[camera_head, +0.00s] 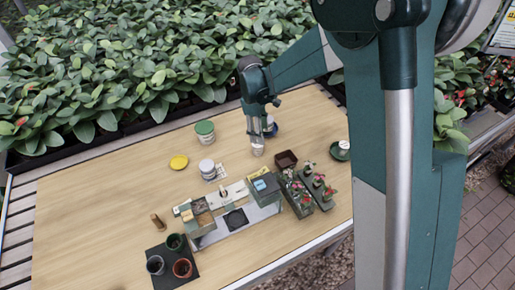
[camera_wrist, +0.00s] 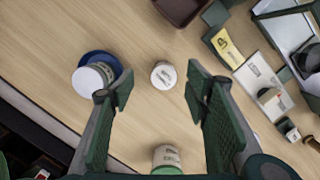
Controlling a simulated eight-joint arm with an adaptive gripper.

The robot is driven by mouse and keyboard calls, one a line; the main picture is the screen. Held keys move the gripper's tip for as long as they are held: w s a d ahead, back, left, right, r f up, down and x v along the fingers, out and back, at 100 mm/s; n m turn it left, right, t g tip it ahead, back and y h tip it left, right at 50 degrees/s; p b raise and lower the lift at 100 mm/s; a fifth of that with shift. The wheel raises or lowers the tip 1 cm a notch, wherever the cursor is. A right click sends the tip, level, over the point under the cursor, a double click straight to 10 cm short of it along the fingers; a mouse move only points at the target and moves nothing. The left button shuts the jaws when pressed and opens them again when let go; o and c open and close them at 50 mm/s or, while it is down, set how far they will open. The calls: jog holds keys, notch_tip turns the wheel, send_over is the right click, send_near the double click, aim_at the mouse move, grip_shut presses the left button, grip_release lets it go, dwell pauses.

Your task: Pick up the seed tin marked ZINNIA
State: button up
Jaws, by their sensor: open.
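My gripper (camera_head: 257,137) points down over the table with its jaws open and nothing held. In the wrist view its fingertips (camera_wrist: 157,90) are spread either side of a small pale round tin (camera_wrist: 164,75). This tin's top has dark print too small to read; in the head view it stands just below my fingers (camera_head: 257,150). A white-lidded tin (camera_wrist: 95,76) sits on a blue saucer to the left in the wrist view. A labelled tin with a green lid (camera_wrist: 166,156) is at the bottom; it also shows in the head view (camera_head: 204,133). I cannot read ZINNIA on any.
A brown tray (camera_head: 286,159), planters (camera_head: 305,190) and a bench rack (camera_head: 235,222) stand in front and right. Pots on a dark mat (camera_head: 172,265) are front left. The left tabletop is clear.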

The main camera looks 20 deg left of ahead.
aim_at(258, 147)
jog(key=shift+s+a+f+n, duration=0.2)
jog(key=shift+a+f+n, duration=0.2)
jog(key=shift+a+f, duration=0.9)
jog(key=shift+d, duration=0.1)
jog(key=shift+f, duration=0.1)
jog(key=shift+d+f, duration=0.2)
jog(key=shift+f, duration=1.05)
jog(key=shift+d+f+b, duration=0.2)
jog(key=shift+f+b, duration=0.15)
jog(key=shift+f, duration=0.95)
jog(key=shift+d+f+b, duration=0.2)
jog(key=shift+f+b, duration=0.1)
jog(key=shift+f, duration=0.95)
jog(key=c, duration=1)
